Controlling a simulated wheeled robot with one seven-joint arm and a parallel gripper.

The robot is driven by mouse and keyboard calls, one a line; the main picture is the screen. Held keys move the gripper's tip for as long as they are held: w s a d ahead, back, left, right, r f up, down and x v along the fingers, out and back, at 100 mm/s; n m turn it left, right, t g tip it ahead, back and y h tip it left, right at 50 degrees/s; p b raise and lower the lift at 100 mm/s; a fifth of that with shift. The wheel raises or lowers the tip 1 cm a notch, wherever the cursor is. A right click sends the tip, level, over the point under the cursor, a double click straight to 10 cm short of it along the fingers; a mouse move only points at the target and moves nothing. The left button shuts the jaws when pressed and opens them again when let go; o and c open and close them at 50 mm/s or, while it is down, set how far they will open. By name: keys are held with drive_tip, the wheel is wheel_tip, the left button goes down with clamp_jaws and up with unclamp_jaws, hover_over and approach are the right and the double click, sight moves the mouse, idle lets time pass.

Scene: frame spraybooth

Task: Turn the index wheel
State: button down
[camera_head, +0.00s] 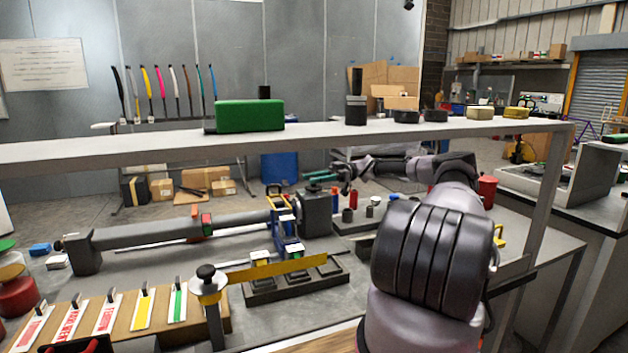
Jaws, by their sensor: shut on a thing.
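A dark grey headstock block (316,214) stands at the right end of a long grey tube fixture on the bench. The index wheel seems to be the small dark round part (313,188) on top of this block; it is small and partly hidden, so its setting cannot be read. My arm reaches over the bench from the right foreground and bends left.
A blue-and-yellow clamp (284,222) stands left of the block. Small cylinders (372,205) are to the right. A yellow strip (277,270) lies in front.

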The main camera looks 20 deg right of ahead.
drive_tip(key=shift+n+g+h, duration=0.3)
drive_tip(key=shift+n+g, duration=0.6)
drive_tip(key=shift+g, duration=0.4)
drive_tip(key=shift+a+n+g+h, duration=0.1)
drive_tip(key=shift+n+g+h, duration=0.2)
drive_tip(key=shift+n+g, duration=0.35)
idle(1.1)
drive_tip(key=shift+c, duration=1.8)
unclamp_jaws()
